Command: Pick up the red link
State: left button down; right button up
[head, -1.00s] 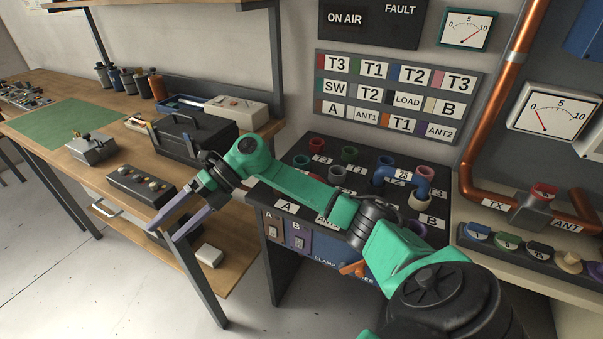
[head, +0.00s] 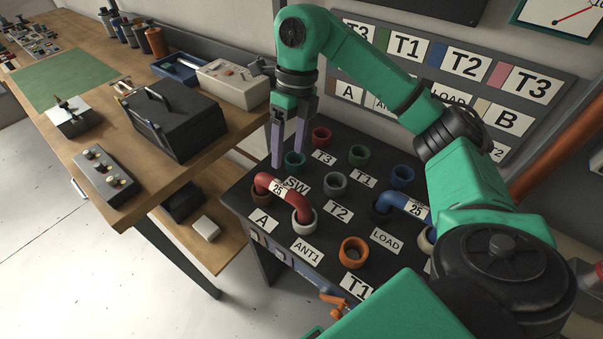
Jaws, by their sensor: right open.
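The red link (head: 285,191) is a short red U-shaped pipe with a white "25" label. It bridges two sockets at the front left of the dark patch panel (head: 242,193), beside the A and ANT1 labels. My right gripper (head: 290,164) is open and points down, with its two purple fingers apart. In the picture its fingertips are just above and behind the red link, by the teal socket (head: 295,160). It holds nothing, and I cannot tell its exact height. My left gripper is not in view.
A blue link (head: 405,206) sits at the panel's right, partly hidden by my arm. Empty sockets, such as the orange one (head: 354,251) and the grey one (head: 335,184), stand around. A wooden bench (head: 140,205) with a black case (head: 175,122) is at left.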

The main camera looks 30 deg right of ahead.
aim_at(280, 187)
jog(key=a+f, duration=0.1)
jog(key=f, duration=0.1)
jog(key=a+f+p, duration=0.1)
jog(key=f, duration=0.1)
jog(key=s+a+f, duration=0.1)
jog(key=f, duration=0.2)
jog(key=shift+s+a+p, duration=0.1)
jog(key=shift+p, duration=0.3)
jog(key=x, duration=0.2)
jog(key=p+x, duration=0.1)
jog(key=x, duration=0.1)
jog(key=p+x, duration=0.1)
jog(key=x, duration=0.1)
jog(key=shift+d+f, duration=0.25)
jog(key=shift+f, duration=0.15)
grip_shut()
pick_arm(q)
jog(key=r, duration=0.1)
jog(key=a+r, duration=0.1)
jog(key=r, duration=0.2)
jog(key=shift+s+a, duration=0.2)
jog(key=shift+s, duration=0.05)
